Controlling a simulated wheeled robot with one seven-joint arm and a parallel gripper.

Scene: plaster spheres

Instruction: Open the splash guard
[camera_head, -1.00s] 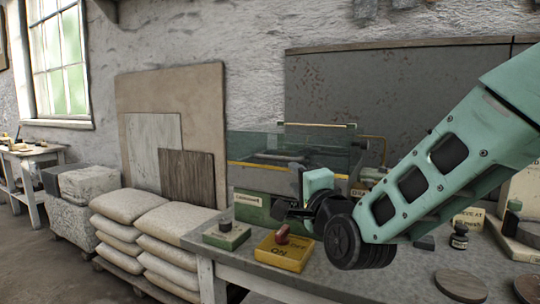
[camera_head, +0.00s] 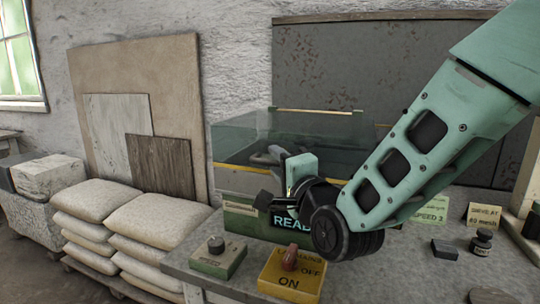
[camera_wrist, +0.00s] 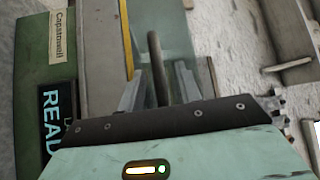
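The splash guard (camera_head: 236,150) is a clear greenish cover over the green machine (camera_head: 238,222) on the bench. It looks lowered, with a yellow strip along its lower edge. My gripper (camera_head: 272,200) is at the machine's front, by that edge, partly hidden by my own wrist. In the wrist view the guard's pane (camera_wrist: 180,38) and yellow strip (camera_wrist: 127,45) lie just ahead. My gripper's fingers (camera_wrist: 158,88) are apart there, with a dark rod (camera_wrist: 154,50) showing between them. I cannot tell whether the rod touches either finger.
A green box with a knob (camera_head: 217,258) and a yellow ON/OFF switch box (camera_head: 291,275) stand at the bench's front. A dark block (camera_head: 444,249) and a small bottle (camera_head: 482,241) are on the right. Sacks (camera_head: 137,218) are stacked at the left.

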